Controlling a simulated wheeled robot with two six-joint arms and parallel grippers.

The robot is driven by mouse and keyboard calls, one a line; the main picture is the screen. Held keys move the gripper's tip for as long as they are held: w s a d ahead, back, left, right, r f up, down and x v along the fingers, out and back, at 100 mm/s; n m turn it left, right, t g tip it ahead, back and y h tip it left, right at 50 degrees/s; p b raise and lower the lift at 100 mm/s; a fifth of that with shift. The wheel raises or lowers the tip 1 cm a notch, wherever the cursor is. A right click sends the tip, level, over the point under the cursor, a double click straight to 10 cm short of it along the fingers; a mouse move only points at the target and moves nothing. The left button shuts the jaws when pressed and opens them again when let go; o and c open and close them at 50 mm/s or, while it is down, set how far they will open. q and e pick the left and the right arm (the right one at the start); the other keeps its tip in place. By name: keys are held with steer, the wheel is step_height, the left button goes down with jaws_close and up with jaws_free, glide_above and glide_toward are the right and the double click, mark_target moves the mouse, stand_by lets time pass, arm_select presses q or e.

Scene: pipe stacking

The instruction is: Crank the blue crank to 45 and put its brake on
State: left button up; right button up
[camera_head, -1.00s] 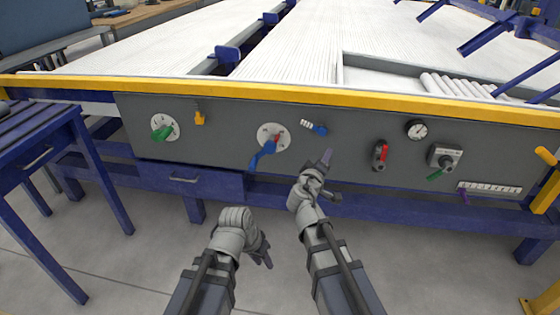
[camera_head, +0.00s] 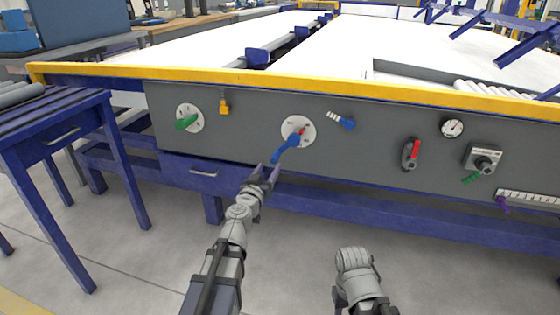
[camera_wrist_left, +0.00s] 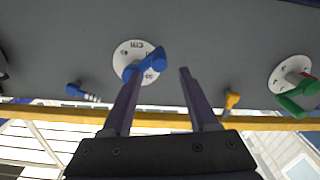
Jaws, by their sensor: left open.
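The blue crank (camera_head: 288,147) sits on a round white dial (camera_head: 309,132) on the grey panel, its handle slanting down to the left. A small blue lever (camera_head: 347,123) sits beside a white striped plate, right of the dial. My left gripper (camera_head: 268,172) is open just below the crank handle. In the left wrist view the blue crank (camera_wrist_left: 150,63) overlaps the tip of one finger of the gripper (camera_wrist_left: 160,72); contact is unclear. My right gripper (camera_head: 368,285) hangs low, its fingertips hidden.
A green crank (camera_head: 187,122) and yellow lever (camera_head: 224,105) are on the left. A red-handled valve (camera_head: 412,150), gauge (camera_head: 453,127) and green-lever box (camera_head: 483,158) are on the right. A yellow rail (camera_head: 300,82) tops the panel. A blue table (camera_head: 60,125) stands left.

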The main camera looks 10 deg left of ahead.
mark_target(273, 161)
arm_select(q)
steer(key=w, duration=0.7)
steer(key=shift+w+d, duration=0.2)
steer(key=shift+w, duration=0.2)
jaws_close()
stand_by(1.1)
